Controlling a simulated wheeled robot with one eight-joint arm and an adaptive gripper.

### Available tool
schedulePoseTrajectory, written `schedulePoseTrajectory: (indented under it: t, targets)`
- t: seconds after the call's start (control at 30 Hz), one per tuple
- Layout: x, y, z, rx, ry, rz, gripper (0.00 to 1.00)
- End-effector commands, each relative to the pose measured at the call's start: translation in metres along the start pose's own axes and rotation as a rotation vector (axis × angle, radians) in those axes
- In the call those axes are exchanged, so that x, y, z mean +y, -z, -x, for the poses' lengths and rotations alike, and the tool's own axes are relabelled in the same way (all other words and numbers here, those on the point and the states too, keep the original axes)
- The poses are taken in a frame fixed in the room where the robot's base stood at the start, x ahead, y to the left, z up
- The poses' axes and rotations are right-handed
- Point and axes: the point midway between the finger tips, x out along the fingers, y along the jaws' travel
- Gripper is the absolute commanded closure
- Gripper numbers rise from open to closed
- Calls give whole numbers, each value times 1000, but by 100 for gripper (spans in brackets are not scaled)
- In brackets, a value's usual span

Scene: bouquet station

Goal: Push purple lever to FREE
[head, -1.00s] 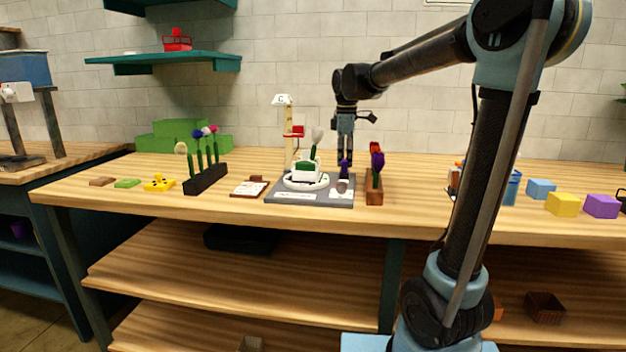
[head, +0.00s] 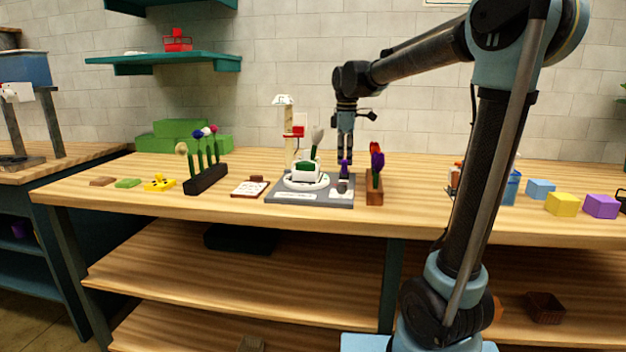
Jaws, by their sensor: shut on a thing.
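The purple lever (head: 344,169) stands at the right side of a grey base plate (head: 312,200) on the workbench. A dark rounded piece (head: 342,187) is at its foot. My gripper (head: 345,160) points straight down at the lever's top, its fingers together and on or right at the lever. At this size I cannot read the lever's labels or its exact setting. On the same plate, left of the lever, is a white round holder (head: 306,180) with a green band and a pale bud standing up from it.
A wooden block with red and purple flowers (head: 376,173) stands close to the right of the plate. A black rack of flowers (head: 206,178) and a small clipboard (head: 249,188) are to the left. A cream post with a red flag (head: 286,135) rises behind.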

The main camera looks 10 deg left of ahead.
Motion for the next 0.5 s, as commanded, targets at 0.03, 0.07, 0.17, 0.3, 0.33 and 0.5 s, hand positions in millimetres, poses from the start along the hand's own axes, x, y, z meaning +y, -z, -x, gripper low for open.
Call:
schedulePoseTrajectory:
  t: [0.03,0.07,0.17,0.3,0.33,0.5]
  targets:
    - [1,0,1,0,0,0,100]
    - [2,0,1,0,-1,-1,100]
    - [3,0,3,-1,-2,-1,100]
    - [4,0,10,-1,-3,-1,100]
    - [4,0,12,-1,-3,-2,100]
    - [4,0,23,-1,-4,-2,100]
